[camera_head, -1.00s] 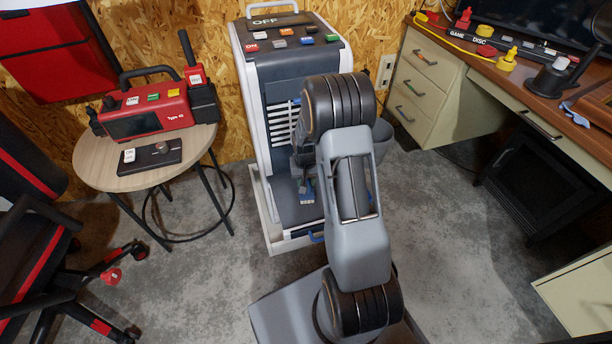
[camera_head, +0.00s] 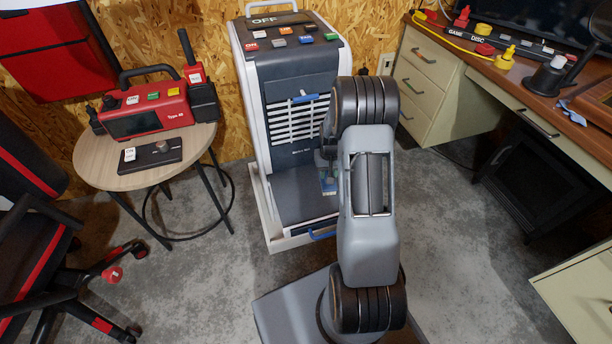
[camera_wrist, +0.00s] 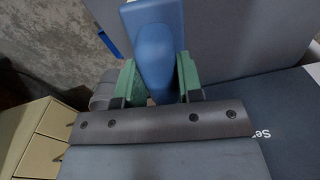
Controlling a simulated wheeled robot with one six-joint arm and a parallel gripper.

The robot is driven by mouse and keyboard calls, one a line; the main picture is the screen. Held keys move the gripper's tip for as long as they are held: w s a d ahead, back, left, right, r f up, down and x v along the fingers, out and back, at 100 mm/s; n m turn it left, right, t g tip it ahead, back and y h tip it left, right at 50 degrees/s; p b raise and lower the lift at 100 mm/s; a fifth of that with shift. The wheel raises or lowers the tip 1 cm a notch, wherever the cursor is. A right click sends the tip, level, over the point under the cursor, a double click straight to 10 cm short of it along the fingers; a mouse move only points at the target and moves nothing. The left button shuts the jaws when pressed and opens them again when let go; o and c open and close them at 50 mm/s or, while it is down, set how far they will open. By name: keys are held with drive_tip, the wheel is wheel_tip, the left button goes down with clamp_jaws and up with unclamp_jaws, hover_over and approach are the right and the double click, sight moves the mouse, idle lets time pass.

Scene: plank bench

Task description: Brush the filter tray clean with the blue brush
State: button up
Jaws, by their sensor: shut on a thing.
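My gripper (camera_wrist: 156,80) has green fingers shut on the blue handle of the brush (camera_wrist: 153,38), in the wrist view. In the head view my arm hides most of the gripper, and a small blue and pale part of the brush (camera_head: 328,186) shows low in front of the machine. The brush is over or near the right side of a dark flat section (camera_head: 288,200) that juts from the machine's base and has a blue handle (camera_head: 322,235) at its front. This may be the filter tray. Whether the bristles touch it is hidden.
The machine (camera_head: 294,80) shows OFF and has coloured buttons and a slatted front. A pale rim (camera_head: 270,232) surrounds its base. A round table (camera_head: 92,165) with a red device (camera_head: 145,112) stands left. A desk with drawers (camera_head: 428,90) stands right. Grey floor lies between.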

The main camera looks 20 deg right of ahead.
drive_tip(key=shift+d, duration=0.45)
drive_tip(key=shift+s+d+r+p, duration=0.1)
drive_tip(key=shift+d+r+p, duration=0.1)
drive_tip(key=shift+r+p, duration=0.5)
drive_tip(key=shift+r, duration=0.6)
drive_tip(key=shift+r+p, duration=2.2)
drive_tip(key=shift+r, duration=0.6)
drive_tip(key=shift+a, duration=0.1)
